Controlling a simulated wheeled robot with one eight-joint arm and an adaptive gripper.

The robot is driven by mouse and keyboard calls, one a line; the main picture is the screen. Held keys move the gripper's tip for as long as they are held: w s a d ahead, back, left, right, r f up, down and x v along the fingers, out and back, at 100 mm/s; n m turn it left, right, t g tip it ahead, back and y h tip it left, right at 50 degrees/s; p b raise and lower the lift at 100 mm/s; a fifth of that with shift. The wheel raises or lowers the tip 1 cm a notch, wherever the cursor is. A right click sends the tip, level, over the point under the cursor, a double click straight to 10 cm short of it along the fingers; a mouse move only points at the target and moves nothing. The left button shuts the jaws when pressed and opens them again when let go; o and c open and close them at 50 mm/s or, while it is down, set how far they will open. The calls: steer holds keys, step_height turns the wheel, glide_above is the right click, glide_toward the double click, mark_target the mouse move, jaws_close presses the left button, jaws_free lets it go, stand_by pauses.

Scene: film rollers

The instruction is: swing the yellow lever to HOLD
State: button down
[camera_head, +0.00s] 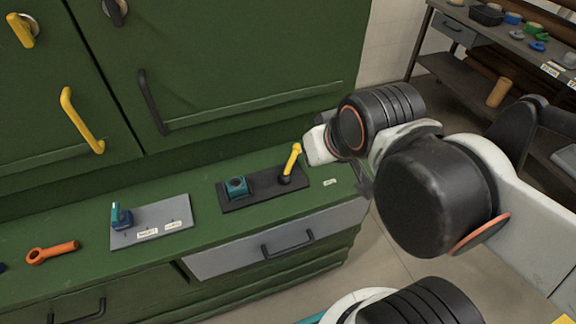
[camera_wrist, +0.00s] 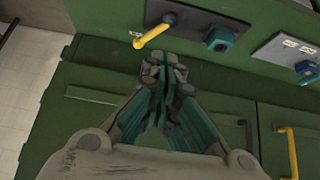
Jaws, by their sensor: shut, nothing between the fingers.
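The yellow lever (camera_head: 291,160) stands on a dark pivot near the right end of a black plate (camera_head: 247,202) on the green counter, tilted up and to the right. In the wrist view the yellow lever (camera_wrist: 152,36) reaches from its pivot down to the left, its end close to a small white label (camera_wrist: 135,34). The small label (camera_head: 330,182) on the counter is too small to read. My gripper (camera_wrist: 165,66) is shut and empty, its tips just below the lever in that view; I cannot tell whether they touch. In the head view my arm hides most of it.
A teal block (camera_head: 236,187) sits on the same black plate. A grey plate (camera_head: 180,215) with a blue-teal handle (camera_head: 121,217) and labels lies to the left, then an orange wrench-shaped part (camera_head: 52,252). Green cabinet doors with handles rise behind the counter.

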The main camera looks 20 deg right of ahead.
stand_by(0.4)
steer(key=c, duration=1.6)
jaws_free()
steer(key=shift+w+r, duration=0.15)
steer(key=shift+o, duration=0.2)
steer(key=w+d+r+m+g+p, duration=0.1)
steer(key=w+m+g+p, duration=0.1)
steer(key=w+m+p, duration=0.2)
steer(key=w, duration=0.3)
steer(key=shift+w+d+g, duration=0.15)
steer(key=shift+d+g, duration=0.2)
steer(key=shift+g, duration=0.05)
steer(key=m+g+y+p, duration=0.2)
steer(key=m+g+p, duration=0.1)
steer(key=m, duration=0.1)
glide_above(295, 153)
steer(key=s+d, duration=0.2)
steer(key=s+d+x, duration=0.1)
steer(key=x, duration=0.4)
steer(key=b+x, duration=0.1)
steer(key=x, duration=0.3)
steer(key=b+x, duration=0.2)
steer(key=x, duration=0.3)
steer(key=b+x, duration=0.1)
steer(key=x, duration=0.4)
steer(key=shift+w+d+b, duration=0.15)
steer(key=shift+w+b, duration=0.15)
steer(key=shift+c, duration=0.4)
jaws_close()
